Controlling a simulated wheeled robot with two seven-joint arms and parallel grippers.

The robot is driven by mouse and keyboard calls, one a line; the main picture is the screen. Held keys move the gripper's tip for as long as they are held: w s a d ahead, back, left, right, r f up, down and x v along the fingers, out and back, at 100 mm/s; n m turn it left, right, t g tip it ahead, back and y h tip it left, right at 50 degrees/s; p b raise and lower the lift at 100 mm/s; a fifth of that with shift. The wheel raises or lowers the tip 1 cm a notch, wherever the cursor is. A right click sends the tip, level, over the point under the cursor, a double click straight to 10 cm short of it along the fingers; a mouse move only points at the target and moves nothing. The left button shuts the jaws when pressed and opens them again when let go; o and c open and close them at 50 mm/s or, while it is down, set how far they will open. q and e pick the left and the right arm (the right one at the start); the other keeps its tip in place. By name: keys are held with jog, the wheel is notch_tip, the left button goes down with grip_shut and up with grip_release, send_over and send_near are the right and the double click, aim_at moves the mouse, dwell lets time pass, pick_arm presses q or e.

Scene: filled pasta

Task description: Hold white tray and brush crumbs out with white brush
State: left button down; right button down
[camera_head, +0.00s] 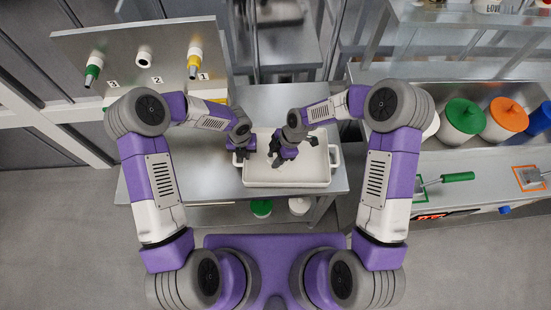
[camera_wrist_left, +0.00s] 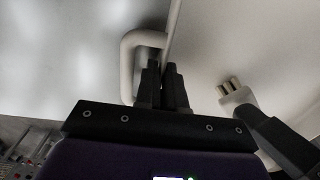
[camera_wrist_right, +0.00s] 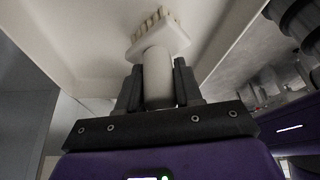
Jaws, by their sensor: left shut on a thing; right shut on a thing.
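The white tray (camera_head: 290,180) sits on the metal table, with a handle at each short end. My left gripper (camera_head: 241,156) is shut at the tray's left end. In the left wrist view its fingers (camera_wrist_left: 162,82) close on the tray's rim by the white handle (camera_wrist_left: 130,60). My right gripper (camera_head: 279,158) is over the tray's inside. In the right wrist view its fingers (camera_wrist_right: 158,85) are shut on the handle of the white brush (camera_wrist_right: 160,38), bristles pointing away toward the tray floor. The brush head also shows in the left wrist view (camera_wrist_left: 236,97). I cannot make out any crumbs.
The metal table (camera_head: 185,165) is bare left of the tray. Right stands a counter with green-lidded (camera_head: 464,115) and orange-lidded (camera_head: 508,115) containers and a green-handled tool (camera_head: 455,177). A numbered panel (camera_head: 145,75) with colored-neck bottles is at the back left.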

jog(key=shift+w, duration=0.85)
jog(key=shift+s, duration=1.75)
notch_tip(320, 180, up, 8)
pick_arm(q)
jog(key=c, duration=1.2)
grip_release()
jog(key=shift+o, duration=0.2)
jog(key=shift+r, duration=0.1)
notch_tip(320, 180, up, 12)
